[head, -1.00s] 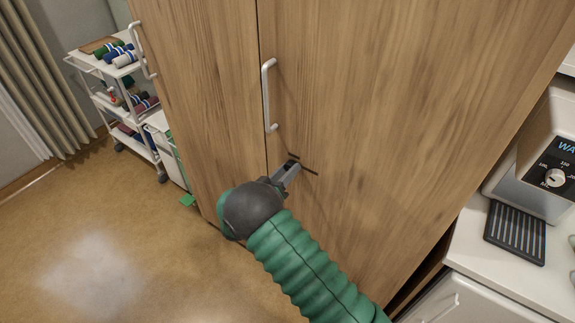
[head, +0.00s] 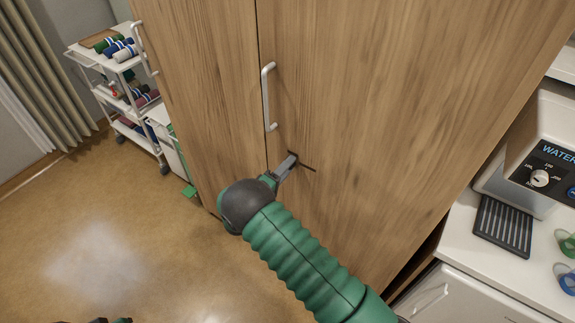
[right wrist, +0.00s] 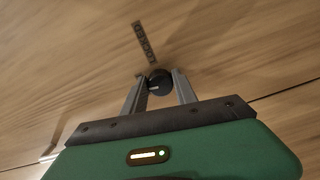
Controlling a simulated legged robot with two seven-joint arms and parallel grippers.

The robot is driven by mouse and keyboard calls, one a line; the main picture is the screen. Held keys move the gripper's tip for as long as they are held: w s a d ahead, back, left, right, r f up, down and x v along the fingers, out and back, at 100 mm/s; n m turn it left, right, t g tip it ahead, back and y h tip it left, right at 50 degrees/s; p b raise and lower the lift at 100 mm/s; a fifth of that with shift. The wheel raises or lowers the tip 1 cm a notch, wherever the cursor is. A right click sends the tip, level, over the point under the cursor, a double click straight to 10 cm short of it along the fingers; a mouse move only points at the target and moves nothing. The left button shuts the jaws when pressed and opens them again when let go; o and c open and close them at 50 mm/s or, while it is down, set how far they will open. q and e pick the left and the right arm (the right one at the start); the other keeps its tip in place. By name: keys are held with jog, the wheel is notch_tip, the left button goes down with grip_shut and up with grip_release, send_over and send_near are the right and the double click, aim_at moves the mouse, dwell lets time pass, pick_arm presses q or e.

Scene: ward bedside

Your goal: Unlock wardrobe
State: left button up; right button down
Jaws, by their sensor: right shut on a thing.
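The wooden wardrobe (head: 380,90) fills the middle of the head view, both doors flush. A silver bar handle (head: 266,97) stands on the right door beside the seam. My right gripper (head: 290,163) is at that door, below the handle. In the right wrist view a dark round lock knob (right wrist: 159,82) on the door sits between the fingertips of my right gripper (right wrist: 160,88), which are shut on it. A small dark label plate (right wrist: 145,42) is beside the knob. In the head view the fingers hide the knob. A dark and green piece at the bottom left edge seems my left gripper (head: 110,320), mostly cut off.
A white trolley (head: 131,103) with rolled bundles stands at the left, near a curtain (head: 40,70). A white counter (head: 455,235) at the right holds a water dispenser (head: 540,160) and cups. The floor at the left is clear.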

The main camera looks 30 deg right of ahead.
jog(key=shift+w+a+n, duration=0.1)
jog(key=shift+n, duration=0.8)
jog(key=c, duration=1.4)
grip_release()
jog(key=shift+c, duration=0.2)
jog(key=o, duration=0.5)
jog(key=shift+w+f, duration=0.1)
jog(key=b+v, duration=0.2)
jog(key=v, duration=1.5)
jog(key=shift+f, duration=0.1)
